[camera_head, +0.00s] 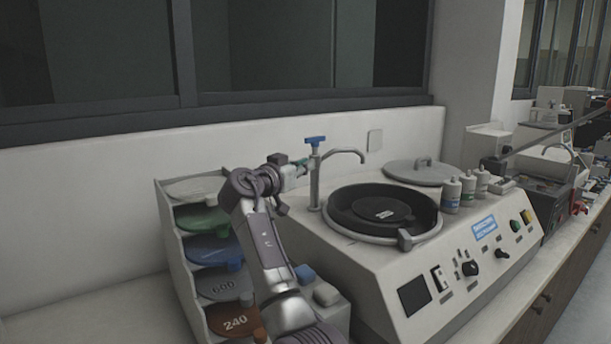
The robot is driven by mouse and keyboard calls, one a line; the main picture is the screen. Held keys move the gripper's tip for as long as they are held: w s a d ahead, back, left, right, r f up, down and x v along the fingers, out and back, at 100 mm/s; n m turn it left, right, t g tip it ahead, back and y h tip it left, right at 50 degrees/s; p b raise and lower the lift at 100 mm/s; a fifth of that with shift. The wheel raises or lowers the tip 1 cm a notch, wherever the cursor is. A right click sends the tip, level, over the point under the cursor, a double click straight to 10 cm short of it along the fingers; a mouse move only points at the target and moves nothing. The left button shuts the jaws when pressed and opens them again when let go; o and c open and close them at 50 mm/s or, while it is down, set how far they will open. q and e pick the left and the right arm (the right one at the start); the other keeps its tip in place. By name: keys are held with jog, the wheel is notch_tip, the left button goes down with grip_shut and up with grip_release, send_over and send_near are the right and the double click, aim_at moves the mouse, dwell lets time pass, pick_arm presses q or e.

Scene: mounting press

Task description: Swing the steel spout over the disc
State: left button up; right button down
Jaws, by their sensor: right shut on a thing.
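The steel spout (345,152) is a thin curved tube on an upright post with a blue tap handle (316,139) on top. It points right and its tip hangs in front of the back wall, above the far side of the bowl in the picture. The black disc (382,211) lies level inside the round dark bowl of the press, and the tip does not appear above its middle. My right gripper (305,167) is at the left side of the post, just below the blue handle, shut on the spout's post. Its fingertips are small and partly hidden. My left gripper is not in view.
A rack (172,255) of coloured discs stands left of the machine, behind my right arm. A grey round lid (420,172) lies behind the bowl. Several small bottles (452,193) stand right of it. Knobs and buttons line the sloped front panel (470,262).

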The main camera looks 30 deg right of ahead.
jog(key=shift+w+a+f+m+g, duration=0.2)
jog(key=shift+f+m+g, duration=0.15)
jog(key=shift+g, duration=0.15)
jog(key=c, duration=1.4)
grip_release()
jog(key=shift+o, duration=0.7)
jog(key=shift+s+a+r, duration=0.1)
jog(key=shift+a+r, duration=0.15)
jog(key=shift+d, duration=0.15)
jog(key=v, duration=1.2)
jog(key=shift+f, duration=0.1)
